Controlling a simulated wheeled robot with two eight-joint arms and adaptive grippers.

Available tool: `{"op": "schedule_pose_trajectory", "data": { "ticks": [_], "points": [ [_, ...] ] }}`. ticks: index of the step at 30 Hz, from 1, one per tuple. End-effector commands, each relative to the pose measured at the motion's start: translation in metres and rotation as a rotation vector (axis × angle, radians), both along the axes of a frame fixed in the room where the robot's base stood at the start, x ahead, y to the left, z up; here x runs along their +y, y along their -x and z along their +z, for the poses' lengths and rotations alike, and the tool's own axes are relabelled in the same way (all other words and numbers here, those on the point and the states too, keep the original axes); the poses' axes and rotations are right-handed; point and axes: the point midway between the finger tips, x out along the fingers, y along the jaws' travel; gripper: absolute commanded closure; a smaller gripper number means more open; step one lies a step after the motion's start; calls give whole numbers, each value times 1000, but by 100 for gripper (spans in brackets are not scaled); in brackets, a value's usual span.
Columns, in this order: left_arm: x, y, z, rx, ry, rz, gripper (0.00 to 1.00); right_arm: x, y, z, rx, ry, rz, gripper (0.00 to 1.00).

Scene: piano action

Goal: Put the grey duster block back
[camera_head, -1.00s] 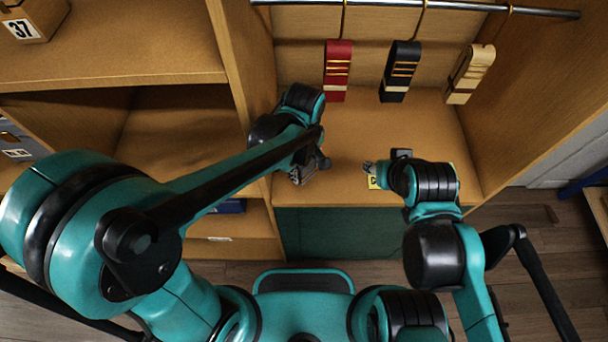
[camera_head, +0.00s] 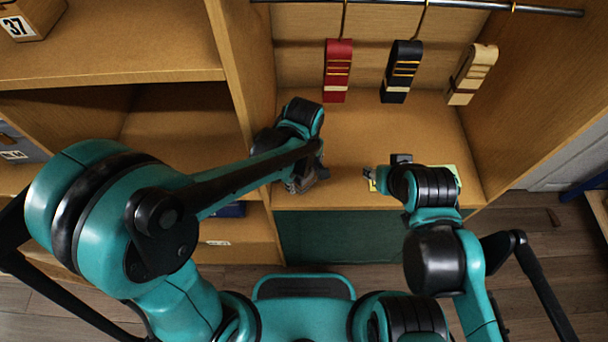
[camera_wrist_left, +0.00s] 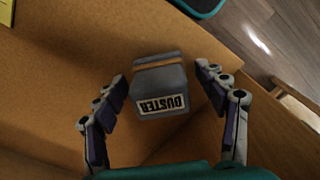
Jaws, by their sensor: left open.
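The grey duster block (camera_wrist_left: 160,85), with an orange-brown band and a "DUSTER" label, shows in the left wrist view on the wooden surface. The label reads upside down there. My left gripper (camera_wrist_left: 165,88) is open, with one finger on each side of the block and a visible gap at both sides. In the head view my left gripper (camera_head: 302,182) is low at the left front of the right-hand compartment, and my arm largely hides the block. My right gripper (camera_head: 376,178) is at the front of the same compartment; its fingers are too small to read.
A red (camera_head: 338,72), a dark (camera_head: 401,72) and a cream strap-like piece (camera_head: 471,75) hang from a metal rail (camera_head: 420,5). A yellow item (camera_head: 449,172) lies partly hidden behind my right wrist. An upright divider (camera_head: 243,80) stands left of the compartment. The shelf middle (camera_head: 365,135) is clear.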

Motion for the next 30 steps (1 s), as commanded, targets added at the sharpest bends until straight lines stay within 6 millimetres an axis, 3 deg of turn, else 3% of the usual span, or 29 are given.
{"op": "schedule_pose_trajectory", "data": {
  "ticks": [5,12,18,30],
  "points": [
    [0,0,22,0,0,0,28,0,0,9,0,0,0,58],
    [0,0,76,0,0,0,28,0,0,27,0,0,0,58],
    [0,0,109,0,0,0,28,0,0,36,0,0,0,58],
    [0,0,119,0,0,0,28,0,0,38,0,0,0,58]
  ]
}}
